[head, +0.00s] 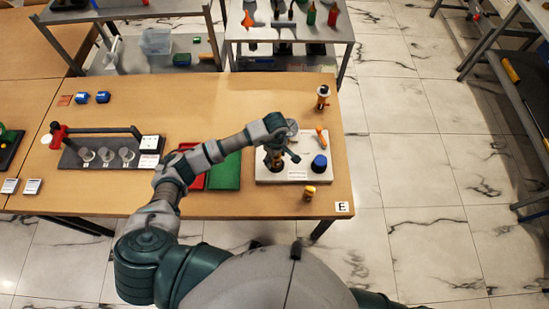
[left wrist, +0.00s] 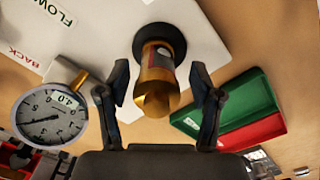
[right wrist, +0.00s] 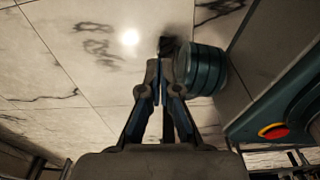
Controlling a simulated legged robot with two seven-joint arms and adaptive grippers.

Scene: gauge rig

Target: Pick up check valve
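A brass fitting with a hex end, which looks like the check valve (left wrist: 157,84), sits on a round black seat on the white board (head: 265,176). In the left wrist view it stands between the spread fingers of my left gripper (left wrist: 160,88), with gaps on both sides. In the head view my left gripper (head: 282,152) is over the board and partly hides the brass fitting (head: 272,160). A round dial gauge (left wrist: 50,115) with a 4.0 tag is beside it. My right gripper (right wrist: 161,85) is shut and empty, over the floor.
The board also holds an orange-handled part (head: 321,137) and a blue knob (head: 319,163). A small brass and orange piece (head: 308,192) stands in front, another upright fitting (head: 323,97) behind. Green (head: 227,171) and red (head: 196,181) trays lie left of the board. A rig with clear cups (head: 107,154) is further left.

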